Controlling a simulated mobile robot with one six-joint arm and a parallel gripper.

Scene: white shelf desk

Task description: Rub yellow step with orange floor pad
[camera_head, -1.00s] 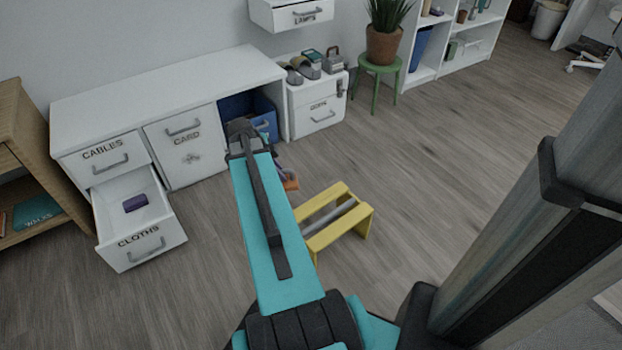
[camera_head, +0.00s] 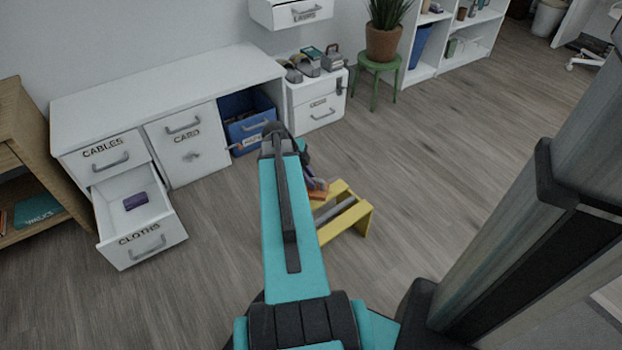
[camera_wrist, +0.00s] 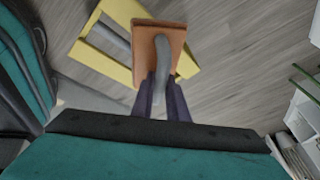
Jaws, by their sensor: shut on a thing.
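The yellow step (camera_head: 350,222) stands on the wood floor, right of my forearm in the head view; it also shows at the top of the wrist view (camera_wrist: 112,62). The orange floor pad (camera_head: 318,190) is at my gripper, over or against the left end of the step. In the wrist view the pad (camera_wrist: 146,48) has a grey curved handle (camera_wrist: 161,62) and overlaps the step's frame. My gripper (camera_wrist: 161,98) is shut on the pad's handle with its dark purple fingers. I cannot tell whether the pad touches the step.
A white desk (camera_head: 165,90) runs along the wall, with its cloths drawer (camera_head: 143,238) pulled out and a dark purple item (camera_head: 136,201) inside. A blue bin (camera_head: 250,125) sits in the desk's bay. A potted plant stands on a green stool (camera_head: 377,72). Floor to the right is clear.

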